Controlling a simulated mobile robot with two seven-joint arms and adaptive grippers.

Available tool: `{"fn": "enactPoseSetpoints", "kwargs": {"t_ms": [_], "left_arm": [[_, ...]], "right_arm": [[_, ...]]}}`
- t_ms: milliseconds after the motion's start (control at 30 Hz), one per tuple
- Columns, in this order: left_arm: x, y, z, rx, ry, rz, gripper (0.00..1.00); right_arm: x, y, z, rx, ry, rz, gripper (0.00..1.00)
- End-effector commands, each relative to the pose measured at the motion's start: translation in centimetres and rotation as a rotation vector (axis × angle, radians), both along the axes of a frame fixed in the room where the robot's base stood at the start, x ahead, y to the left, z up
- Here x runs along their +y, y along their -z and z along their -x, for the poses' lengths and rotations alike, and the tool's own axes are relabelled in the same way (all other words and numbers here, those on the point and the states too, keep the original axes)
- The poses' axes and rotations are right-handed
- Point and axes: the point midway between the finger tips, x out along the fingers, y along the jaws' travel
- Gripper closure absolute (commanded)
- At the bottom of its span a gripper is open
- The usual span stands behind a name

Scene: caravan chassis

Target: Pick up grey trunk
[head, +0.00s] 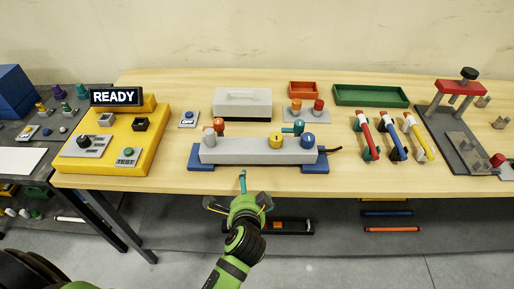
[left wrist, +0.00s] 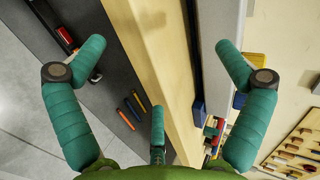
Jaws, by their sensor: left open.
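A long grey block (head: 250,151) lies across two blue supports (head: 315,165) near the table's front edge, with orange, yellow, blue and teal parts along it. Behind it stands a grey box with a handle on top (head: 242,104). Which of the two is the grey trunk is not certain from the pictures. My left gripper (head: 240,194) is in front of the table edge, short of the long block. Its teal fingers are spread and empty in the left wrist view (left wrist: 160,60). A long grey surface (left wrist: 221,28) passes by the right finger there. My right gripper is not in view.
The wooden table (head: 380,184) carries a yellow READY console (head: 108,158) at left, red and green trays (head: 370,95) behind, and several coloured tools (head: 392,135) at right. A dark grey fixture (head: 450,145) stands at far right. Loose items lie below the table.

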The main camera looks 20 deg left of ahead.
Motion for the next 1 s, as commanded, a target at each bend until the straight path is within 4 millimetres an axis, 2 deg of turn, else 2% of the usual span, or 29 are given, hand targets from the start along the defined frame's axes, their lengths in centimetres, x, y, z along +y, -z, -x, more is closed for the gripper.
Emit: {"fn": "enactPoseSetpoints", "kwargs": {"t_ms": [33,100,233,533,700,833,1000], "left_arm": [[-0.8,-1.4,-1.1,-0.033,0.039,-0.065,0.0],[-1.6,-2.8,-2.1,-0.068,0.079,-0.143,0.0],[-2.2,-4.0,-3.2,-0.096,0.115,-0.219,0.0],[-0.8,-3.7,-6.4,-0.101,0.118,-0.229,0.0],[0.0,-2.7,-8.5,-0.098,0.119,-0.226,0.0],[0.3,-2.3,-9.2,-0.099,0.118,-0.225,0.0],[0.3,-2.2,-9.3,-0.099,0.118,-0.224,0.0]], "right_arm": [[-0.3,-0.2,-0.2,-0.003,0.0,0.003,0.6],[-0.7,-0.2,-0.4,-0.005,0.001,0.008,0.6],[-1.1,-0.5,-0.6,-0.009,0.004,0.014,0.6],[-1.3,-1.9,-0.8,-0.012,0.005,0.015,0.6],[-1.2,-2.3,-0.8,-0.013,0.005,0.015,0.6],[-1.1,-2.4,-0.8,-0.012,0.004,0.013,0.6],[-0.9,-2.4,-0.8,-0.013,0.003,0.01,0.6]]}}
